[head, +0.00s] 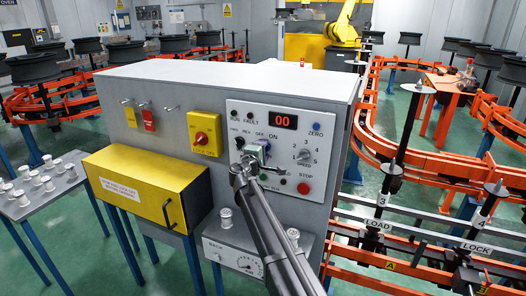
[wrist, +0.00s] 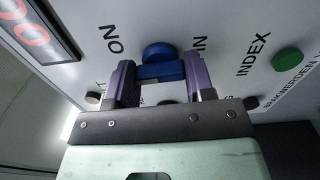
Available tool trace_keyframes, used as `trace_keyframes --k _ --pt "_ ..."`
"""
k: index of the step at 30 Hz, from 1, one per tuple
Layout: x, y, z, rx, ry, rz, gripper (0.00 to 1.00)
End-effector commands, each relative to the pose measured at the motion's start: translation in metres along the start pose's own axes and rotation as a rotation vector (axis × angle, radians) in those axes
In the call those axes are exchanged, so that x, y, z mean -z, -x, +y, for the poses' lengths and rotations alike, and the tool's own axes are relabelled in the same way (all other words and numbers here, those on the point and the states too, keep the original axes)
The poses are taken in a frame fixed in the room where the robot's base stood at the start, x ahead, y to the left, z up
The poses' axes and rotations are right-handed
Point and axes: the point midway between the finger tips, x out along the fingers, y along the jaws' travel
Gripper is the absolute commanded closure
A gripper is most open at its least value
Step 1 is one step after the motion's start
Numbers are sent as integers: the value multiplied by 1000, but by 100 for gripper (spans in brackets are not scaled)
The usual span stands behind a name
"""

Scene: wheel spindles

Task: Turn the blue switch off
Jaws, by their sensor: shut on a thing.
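The blue switch (wrist: 158,52) is on the light control panel, in the upper middle of the wrist view. It has a round knob and a flat bar. My gripper (wrist: 160,72) has one finger on each side of the bar and is shut on it. In the head view my gripper (head: 252,162) is at the panel, just below the OFF and ON labels. It hides most of the switch there, and I cannot tell which label the switch points to.
The panel has a red display (head: 283,121), a numbered grey dial (head: 304,155) and a red button (head: 303,188). A yellow box (head: 150,190) with a handle sticks out to the left. A green button (wrist: 287,61) shows in the wrist view.

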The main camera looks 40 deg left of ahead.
Motion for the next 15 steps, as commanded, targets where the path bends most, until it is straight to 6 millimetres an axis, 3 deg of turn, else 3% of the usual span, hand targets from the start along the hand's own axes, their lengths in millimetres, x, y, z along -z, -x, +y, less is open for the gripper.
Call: trace_keyframes --k 15 --pt "0 1 0 1 332 0 75"
